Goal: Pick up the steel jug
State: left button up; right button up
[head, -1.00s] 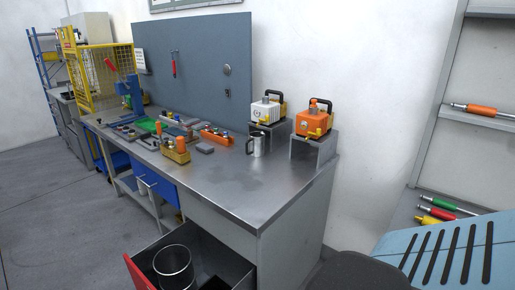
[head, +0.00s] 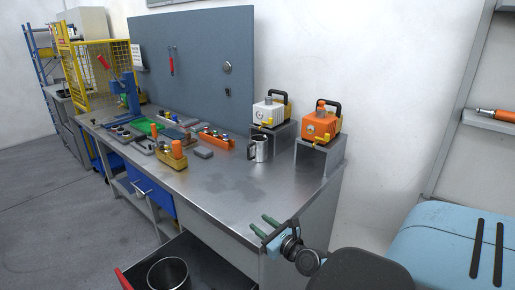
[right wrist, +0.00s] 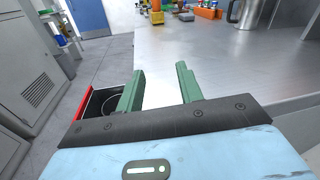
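The steel jug (head: 259,148) stands upright on the steel workbench (head: 225,190), in front of the white pump unit. Its dark handle is on its left side in the head view. The lower part of the jug also shows at the top of the right wrist view (right wrist: 243,12). My right gripper (head: 266,224) is at the bench's near front edge, well short of the jug. Its green fingers are spread apart with nothing between them in the right wrist view (right wrist: 160,90). My left gripper is in neither view.
A white pump (head: 271,110) and an orange pump (head: 321,122) sit on metal stands behind and right of the jug. A yellow block (head: 172,157) and small parts lie to the left. An open drawer holding a steel pot (head: 168,275) is below. The bench's near end is bare.

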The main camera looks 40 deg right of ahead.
aim_at(259, 145)
jog(key=i+l, duration=0.55)
jog(key=l, duration=0.3)
jog(key=i+l, duration=0.3)
jog(key=l, duration=0.1)
